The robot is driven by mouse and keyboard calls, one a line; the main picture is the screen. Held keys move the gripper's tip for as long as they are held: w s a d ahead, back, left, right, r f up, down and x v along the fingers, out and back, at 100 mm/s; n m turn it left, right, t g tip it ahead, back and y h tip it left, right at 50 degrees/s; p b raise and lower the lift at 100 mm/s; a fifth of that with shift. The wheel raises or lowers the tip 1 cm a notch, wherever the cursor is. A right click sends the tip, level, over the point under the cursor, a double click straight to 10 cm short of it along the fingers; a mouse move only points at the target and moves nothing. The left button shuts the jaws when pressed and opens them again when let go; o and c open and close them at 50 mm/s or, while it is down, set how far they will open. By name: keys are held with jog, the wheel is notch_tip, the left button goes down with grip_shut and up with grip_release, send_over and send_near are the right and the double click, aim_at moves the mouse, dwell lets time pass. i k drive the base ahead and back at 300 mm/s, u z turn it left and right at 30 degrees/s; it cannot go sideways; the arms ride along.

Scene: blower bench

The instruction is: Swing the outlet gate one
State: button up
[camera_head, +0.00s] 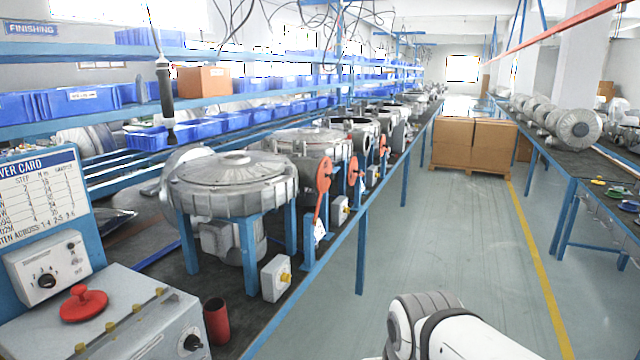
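Several blowers stand in a row on the bench at the left. The nearest blower (232,183) is a large round grey casting on blue legs. At its right side is an orange-red outlet gate (323,174), a round plate with a narrow arm running down to a blue post (309,240). A second orange gate (352,170) and a third (382,146) show farther along the row. My white arm (450,330) enters at the bottom, right of the bench and apart from the gates. My gripper is not in view.
A hanging tool (165,95) is above. The aisle floor (450,230) is clear up to cartons on a pallet (473,142).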

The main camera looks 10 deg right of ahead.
aim_at(325, 175)
jog(key=z, duration=0.4)
jog(key=i, duration=2.05)
jog(key=u, duration=0.5)
jog(key=k, duration=0.85)
jog(key=u, duration=0.15)
jog(key=i, duration=0.85)
jog(key=z, duration=0.05)
